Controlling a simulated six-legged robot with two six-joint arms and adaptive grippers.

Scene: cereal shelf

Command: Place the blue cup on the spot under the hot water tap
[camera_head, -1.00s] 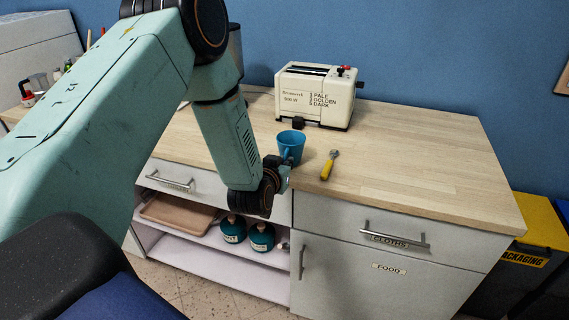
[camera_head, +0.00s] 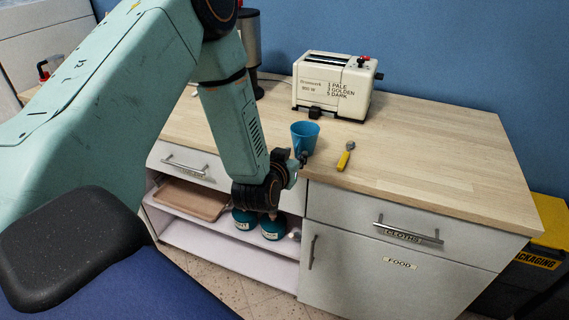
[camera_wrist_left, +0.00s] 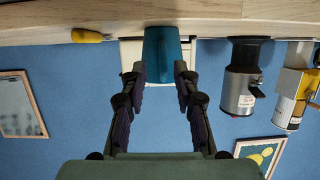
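My left gripper (camera_head: 299,160) is at the cup's near side. In the left wrist view, which is upside down, the cup (camera_wrist_left: 162,52) lies between the tips of my open fingers (camera_wrist_left: 160,72); whether they touch it is unclear. A silver cylinder with a black tap-like part (camera_wrist_left: 240,85) shows there, likely the hot water urn; in the head view it is partly hidden behind my arm (camera_head: 249,45). The spot under the tap is hidden. My right gripper is out of view.
A cream toaster (camera_head: 335,85) stands behind the cup. A yellow-handled tool (camera_head: 346,156) lies right of the cup. Another silver and yellow machine (camera_wrist_left: 292,90) stands beside the urn. The counter's right part (camera_head: 440,165) is clear. Teal canisters (camera_head: 272,230) sit on the shelf below.

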